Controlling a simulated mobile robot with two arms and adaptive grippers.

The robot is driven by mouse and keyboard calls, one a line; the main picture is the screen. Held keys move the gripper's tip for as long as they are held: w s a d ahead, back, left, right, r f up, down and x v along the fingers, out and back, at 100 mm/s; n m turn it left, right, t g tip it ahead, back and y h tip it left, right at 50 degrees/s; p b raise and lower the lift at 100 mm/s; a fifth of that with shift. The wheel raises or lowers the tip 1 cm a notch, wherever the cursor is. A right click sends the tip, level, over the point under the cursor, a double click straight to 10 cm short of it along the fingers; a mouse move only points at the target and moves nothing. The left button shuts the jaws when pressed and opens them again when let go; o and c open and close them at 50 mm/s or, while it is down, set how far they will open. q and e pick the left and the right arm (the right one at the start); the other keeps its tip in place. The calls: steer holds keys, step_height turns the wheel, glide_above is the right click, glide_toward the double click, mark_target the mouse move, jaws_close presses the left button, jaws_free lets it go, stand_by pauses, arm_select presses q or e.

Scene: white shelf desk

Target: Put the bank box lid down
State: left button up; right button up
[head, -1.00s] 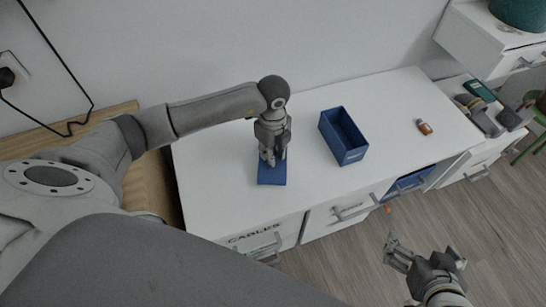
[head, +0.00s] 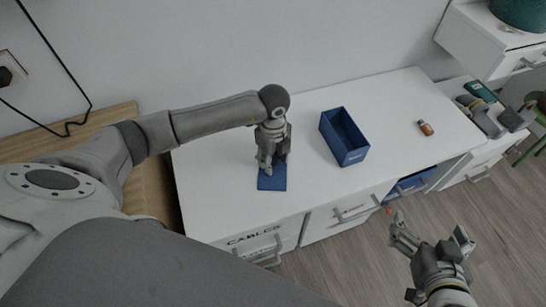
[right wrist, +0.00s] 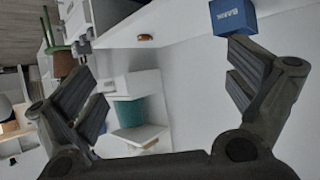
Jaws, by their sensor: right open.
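The blue bank box lid (head: 272,183) is a flat piece on or just above the left part of the white desk top; I cannot tell if it fully rests there. My left gripper (head: 273,168) points down over the lid's far part, its fingers at the lid and hiding some of it. It appears shut on the lid. The blue bank box (head: 352,157) stands open-topped on the desk to the right of the lid, apart from it. Its blue corner shows in the right wrist view (right wrist: 233,18). My right gripper (head: 432,243) is open and empty over the floor in front of the desk.
A small orange-brown bottle (head: 425,128) lies on the desk's right part. The desk front has drawers, one labelled CABLES (head: 254,238); a partly open compartment (head: 412,184) shows blue inside. A side cabinet (head: 497,118) holds tools. Desk room around the box is clear.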

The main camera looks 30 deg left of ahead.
arm_select(q)
steer(key=shift+r, duration=0.15)
steer(key=shift+r, duration=0.3)
step_height(320, 180, up, 6)
steer(key=shift+f+p, duration=0.15)
steer(key=shift+p, duration=0.9)
step_height(320, 180, up, 6)
steer(key=shift+f+p, duration=0.15)
steer(key=shift+p, duration=0.55)
arm_select(e)
steer(key=s+d+f+g+h, duration=0.1)
steer(key=s+d+f+g, duration=0.1)
steer(key=s, duration=0.4)
steer(key=s+d+f+g+h, duration=0.1)
steer(key=s+d+f+g, duration=0.1)
steer(key=s+f+g, duration=0.2)
steer(key=s+g, duration=0.2)
steer(key=s, duration=0.1)
steer(key=shift+s+d+f, duration=0.2)
steer(key=shift+d+f, duration=0.1)
steer(key=shift+f, duration=0.05)
